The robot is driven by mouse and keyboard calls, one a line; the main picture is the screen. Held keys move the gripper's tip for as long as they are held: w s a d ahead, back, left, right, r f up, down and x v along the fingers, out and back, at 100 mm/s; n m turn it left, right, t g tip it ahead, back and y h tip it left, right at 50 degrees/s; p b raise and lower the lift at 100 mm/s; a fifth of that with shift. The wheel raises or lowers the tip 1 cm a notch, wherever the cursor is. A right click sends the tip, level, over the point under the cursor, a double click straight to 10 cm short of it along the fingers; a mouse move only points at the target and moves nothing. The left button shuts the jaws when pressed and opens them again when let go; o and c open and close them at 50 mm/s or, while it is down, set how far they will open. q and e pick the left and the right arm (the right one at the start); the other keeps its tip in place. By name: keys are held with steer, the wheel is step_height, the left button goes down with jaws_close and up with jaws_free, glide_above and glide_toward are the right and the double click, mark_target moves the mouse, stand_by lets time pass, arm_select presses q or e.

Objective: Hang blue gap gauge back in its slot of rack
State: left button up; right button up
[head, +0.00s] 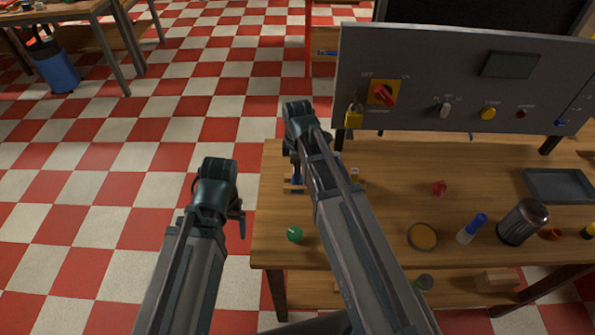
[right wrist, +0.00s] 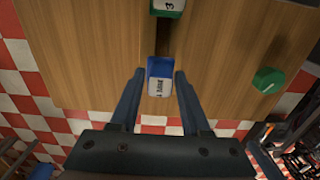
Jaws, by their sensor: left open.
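In the head view, blue shows below my right gripper (head: 296,172) at the wooden rack (head: 290,187), mostly hidden by my right arm. In the wrist view a dark slot (right wrist: 163,38) lies just beyond the gauge, and a green gauge marked 3 (right wrist: 168,8) is past it. I cannot tell whether the blue gauge is seated. My left gripper (head: 238,218) is open and empty, left of the table.
A green round piece (head: 295,233) lies near the table's left front; it also shows in the wrist view (right wrist: 267,80). A control panel (head: 450,80) stands at the back.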

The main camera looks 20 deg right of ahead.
steer(key=shift+o, duration=1.3)
steer(key=shift+r, duration=0.15)
step_height(320, 180, up, 14)
steer(key=p, duration=1.3)
steer(key=shift+f+p, duration=0.25)
steer(key=shift+p, duration=0.15)
steer(key=s+a+f+m+b, duration=0.3)
steer(key=s+a+m, duration=0.2)
steer(key=s, duration=0.2)
steer(key=s+a+f+m+h+b, duration=0.1)
steer(key=s+a+f+m+b, duration=0.2)
steer(key=s+a+m, duration=0.2)
steer(key=shift+s+a+f+m, duration=0.25)
steer(key=shift+s+m, duration=0.25)
steer(key=shift+s, duration=0.65)
